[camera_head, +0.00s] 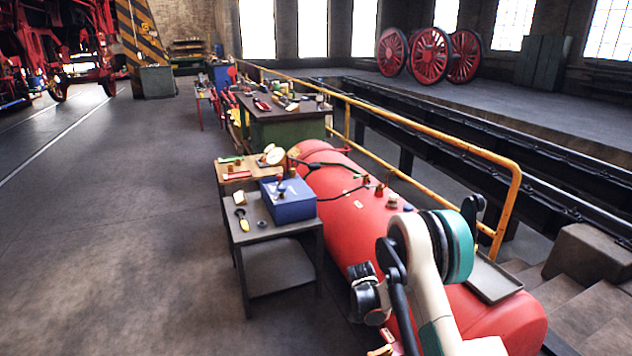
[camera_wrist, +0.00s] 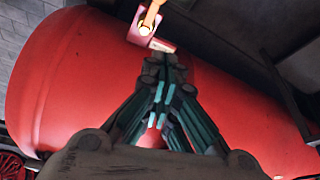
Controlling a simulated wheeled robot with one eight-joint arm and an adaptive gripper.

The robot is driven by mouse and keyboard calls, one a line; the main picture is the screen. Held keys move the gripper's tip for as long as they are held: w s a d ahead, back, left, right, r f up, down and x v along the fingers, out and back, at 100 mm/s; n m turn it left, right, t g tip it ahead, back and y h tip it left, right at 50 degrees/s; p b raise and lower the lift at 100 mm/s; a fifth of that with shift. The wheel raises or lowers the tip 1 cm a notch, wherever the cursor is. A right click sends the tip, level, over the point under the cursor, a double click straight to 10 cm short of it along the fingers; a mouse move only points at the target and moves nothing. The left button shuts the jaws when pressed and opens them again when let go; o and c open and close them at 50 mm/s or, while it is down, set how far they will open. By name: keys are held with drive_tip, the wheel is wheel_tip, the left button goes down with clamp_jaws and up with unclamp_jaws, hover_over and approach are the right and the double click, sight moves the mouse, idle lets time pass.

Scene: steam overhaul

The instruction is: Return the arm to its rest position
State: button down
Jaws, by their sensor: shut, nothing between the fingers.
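My arm shows at the lower right of the head view, bent in front of the red tank (camera_head: 335,205). In the wrist view my gripper (camera_wrist: 163,62) is shut, its fingertips together and nothing held between them. The red tank (camera_wrist: 75,85) fills most of the wrist view behind the fingers. Just past the fingertips is a small red fitting with a brass part (camera_wrist: 146,28). I cannot tell whether the fingertips touch it. The fingers are not clearly visible in the head view.
A grey cart (camera_head: 275,240) carrying a blue box (camera_head: 288,200) stands left of the tank. A green workbench (camera_head: 285,125) is behind. A yellow railing (camera_head: 440,135) runs along the pit at right, with steps (camera_head: 575,300) at lower right. The floor at left is clear.

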drive_tip(key=s+r+n+t+y, duration=0.1)
drive_tip(key=s+r+n, duration=0.35)
drive_tip(key=r, duration=1.15)
drive_tip(key=s+r+n+t+y, duration=0.1)
drive_tip(key=s+r, duration=0.6)
drive_tip(key=r, duration=0.9)
drive_tip(key=s+r+n+t, duration=0.1)
drive_tip(key=s+r, duration=0.4)
drive_tip(key=s, duration=0.2)
drive_tip(key=s+r+n, duration=0.2)
drive_tip(key=s+r, duration=0.2)
drive_tip(key=s, duration=0.4)
drive_tip(key=s+n+t+y, duration=0.1)
drive_tip(key=s+n, duration=0.1)
drive_tip(key=s, duration=1.1)
drive_tip(key=shift+a+f+t, duration=0.25)
drive_tip(key=shift+t, duration=0.15)
